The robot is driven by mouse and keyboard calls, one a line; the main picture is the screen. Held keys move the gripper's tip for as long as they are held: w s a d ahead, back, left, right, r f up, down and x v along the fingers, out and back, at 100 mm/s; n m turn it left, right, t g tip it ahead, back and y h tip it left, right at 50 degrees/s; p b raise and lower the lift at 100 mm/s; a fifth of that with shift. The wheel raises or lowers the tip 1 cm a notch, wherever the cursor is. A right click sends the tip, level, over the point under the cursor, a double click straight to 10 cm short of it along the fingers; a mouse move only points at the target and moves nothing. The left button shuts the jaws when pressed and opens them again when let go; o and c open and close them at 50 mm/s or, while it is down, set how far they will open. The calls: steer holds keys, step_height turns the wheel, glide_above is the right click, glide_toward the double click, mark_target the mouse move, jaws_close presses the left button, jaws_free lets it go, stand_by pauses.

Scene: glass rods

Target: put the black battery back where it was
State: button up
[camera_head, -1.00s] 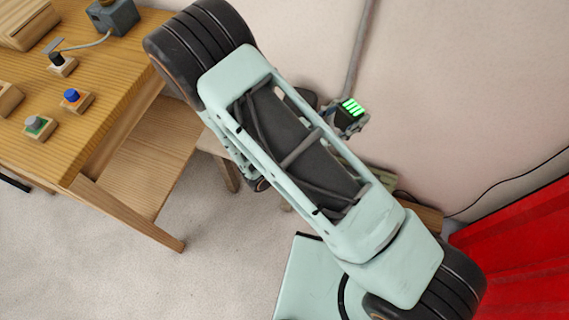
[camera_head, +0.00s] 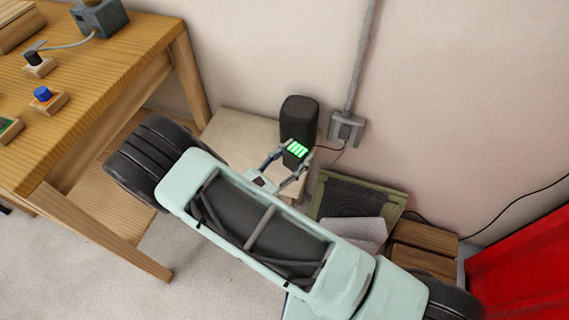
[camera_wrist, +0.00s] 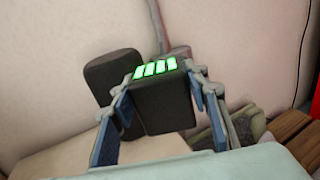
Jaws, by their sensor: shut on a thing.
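The black battery (camera_head: 294,161), with green light bars on top, is held between the fingers of my gripper (camera_head: 294,153). In the wrist view the battery (camera_wrist: 162,108) sits upright between the blue-padded fingers of my gripper (camera_wrist: 162,98). A tall black rounded block (camera_head: 299,115) stands just behind it on a pale low table (camera_head: 238,132). The block also shows behind and left of the battery in the wrist view (camera_wrist: 105,75). I cannot tell whether the battery touches the block or the table top. My arm hides part of the low table.
A wall socket (camera_head: 346,128) with a grey conduit is right of the block. A green-framed dark panel (camera_head: 357,196), a grey pad and wooden blocks (camera_head: 422,248) lie to the right. A wooden workbench (camera_head: 95,105) with small knobs stands left. A red surface (camera_head: 525,240) is far right.

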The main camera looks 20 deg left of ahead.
steer(key=w+a+f, duration=0.1)
steer(key=f, duration=0.1)
steer(key=w+a+f+b, duration=0.1)
steer(key=f, duration=0.1)
steer(key=w+a+f+b, duration=0.1)
steer(key=a+f, duration=0.1)
steer(key=shift+w, duration=0.25)
steer(key=shift+f+b, duration=0.4)
steer(key=shift+f, duration=1.1)
steer(key=shift+f, duration=0.2)
steer(key=o, duration=1.6)
steer(key=shift+r, duration=0.25)
steer(key=p+v, duration=0.1)
steer(key=v, duration=1.1)
steer(key=shift+f, duration=0.1)
